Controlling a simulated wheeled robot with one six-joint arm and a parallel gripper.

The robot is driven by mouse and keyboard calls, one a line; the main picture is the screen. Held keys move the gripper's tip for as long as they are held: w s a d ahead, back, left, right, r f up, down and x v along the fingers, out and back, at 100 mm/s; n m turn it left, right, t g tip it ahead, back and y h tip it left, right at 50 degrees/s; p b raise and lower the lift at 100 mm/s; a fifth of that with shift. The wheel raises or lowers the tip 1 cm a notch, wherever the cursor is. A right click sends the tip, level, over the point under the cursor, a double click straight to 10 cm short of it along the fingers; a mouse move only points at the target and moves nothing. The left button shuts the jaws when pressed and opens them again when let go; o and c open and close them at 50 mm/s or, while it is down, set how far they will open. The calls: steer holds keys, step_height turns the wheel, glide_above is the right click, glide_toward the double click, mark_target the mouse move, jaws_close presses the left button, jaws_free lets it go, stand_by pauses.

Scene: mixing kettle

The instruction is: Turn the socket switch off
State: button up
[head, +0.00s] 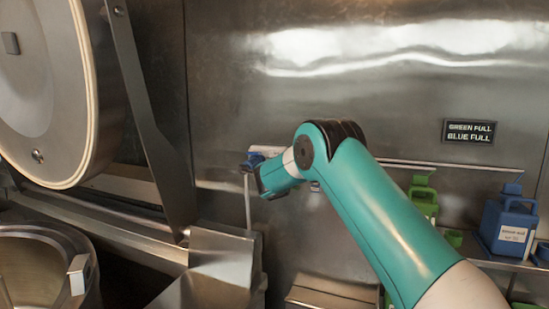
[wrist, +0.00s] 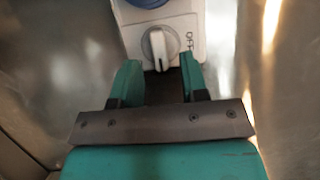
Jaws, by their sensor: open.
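The socket switch (wrist: 160,45) is a round white-grey knob with a raised grip bar, on a white socket box (wrist: 193,22) fixed to the metal wall. Dark lettering reading OFF stands to the right of the knob. A blue plug or cap shows above the knob at the top of the wrist view. My gripper (wrist: 157,77) is open, its two teal fingers just below the knob, one toward each side. I cannot tell whether they touch it. In the head view my gripper (head: 262,178) is at the wall by the box (head: 266,150), and my arm hides the knob.
A large round kettle lid (head: 60,90) stands open at the left, above a metal vessel (head: 35,268). A sign (head: 469,131) reads GREEN FULL, BLUE FULL. A green jug (head: 423,198) and a blue jug (head: 508,225) stand on the right shelf.

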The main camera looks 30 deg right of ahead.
steer(key=shift+p+x, duration=0.45)
steer(key=shift+x, duration=0.95)
jaws_close()
